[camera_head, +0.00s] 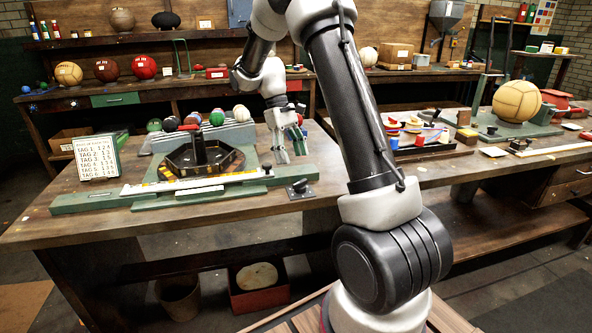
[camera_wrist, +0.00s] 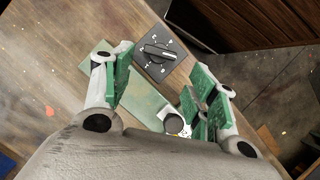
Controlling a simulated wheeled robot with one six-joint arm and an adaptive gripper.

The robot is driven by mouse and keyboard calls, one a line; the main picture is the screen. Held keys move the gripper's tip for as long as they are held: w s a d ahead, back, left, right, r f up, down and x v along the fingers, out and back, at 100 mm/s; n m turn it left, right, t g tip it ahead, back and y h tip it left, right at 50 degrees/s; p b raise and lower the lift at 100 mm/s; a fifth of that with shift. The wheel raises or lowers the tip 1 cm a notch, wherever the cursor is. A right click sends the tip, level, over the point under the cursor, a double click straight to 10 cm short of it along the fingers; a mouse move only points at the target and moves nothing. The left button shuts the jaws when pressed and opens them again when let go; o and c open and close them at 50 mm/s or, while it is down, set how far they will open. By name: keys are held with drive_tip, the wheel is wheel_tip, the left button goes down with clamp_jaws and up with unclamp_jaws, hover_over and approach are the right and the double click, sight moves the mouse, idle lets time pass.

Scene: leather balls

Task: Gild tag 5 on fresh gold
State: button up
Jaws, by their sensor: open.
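My gripper (camera_head: 290,148) hangs over the right part of the left workbench. In the wrist view its green-padded fingers (camera_wrist: 158,88) are spread apart with nothing between them. Below them is a black dial plate (camera_wrist: 162,53) with a grey pointer knob; it also shows in the head view (camera_head: 300,188) near the bench's front edge. A dark round knob (camera_wrist: 174,124) sits on the green base near the right finger. A card (camera_head: 96,157) lists several tags. A black tray-like ring with a central post (camera_head: 199,157) stands behind a white and yellow strip (camera_head: 195,183) on the green base (camera_head: 150,201).
Several coloured balls (camera_head: 190,119) line a grey stepped rack behind the ring. Brown and red balls (camera_head: 145,67) stand on the rear shelf. The right bench holds a big tan ball (camera_head: 517,101) and a tray of small items (camera_head: 420,140).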

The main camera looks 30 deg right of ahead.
drive_tip(key=v, duration=0.4)
drive_tip(key=shift+w+r, duration=0.1)
idle(0.3)
drive_tip(key=s+a+r+m+t, duration=0.1)
drive_tip(key=s+r+t, duration=0.2)
drive_tip(key=s, duration=0.6)
drive_tip(key=s+a+r+m+t, duration=0.1)
drive_tip(key=s+r+t, duration=0.1)
drive_tip(key=s, duration=0.8)
drive_tip(key=s+a+r+t+y, duration=0.1)
drive_tip(key=s+r, duration=0.4)
drive_tip(key=s, duration=0.5)
drive_tip(key=a+t, duration=0.1)
drive_tip(key=t, duration=0.1)
drive_tip(key=shift+m+t, duration=0.3)
drive_tip(key=shift+m, duration=0.1)
